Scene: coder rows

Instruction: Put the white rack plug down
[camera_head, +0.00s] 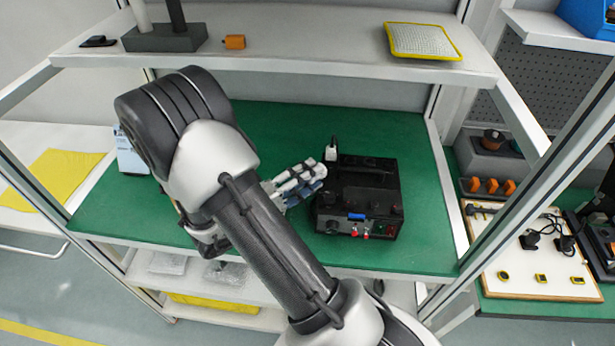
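A small white piece with a dark upright part, which looks like the white rack plug (331,156), shows at the back left corner of a black box-shaped device (372,190). My gripper (318,176) reaches in from the left, with its grey fingers beside the device's left edge and just below the white piece. I cannot tell whether the fingers touch or hold the white piece. My arm hides part of the gripper and the mat to its left.
The device stands on a green mat (425,235), bare to its right and in front. A shelf (290,60) overhangs the back, holding an orange block (235,42) and a yellow-rimmed tray (424,55). Frame posts flank the bench. A white board (520,290) with black plugs lies at right.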

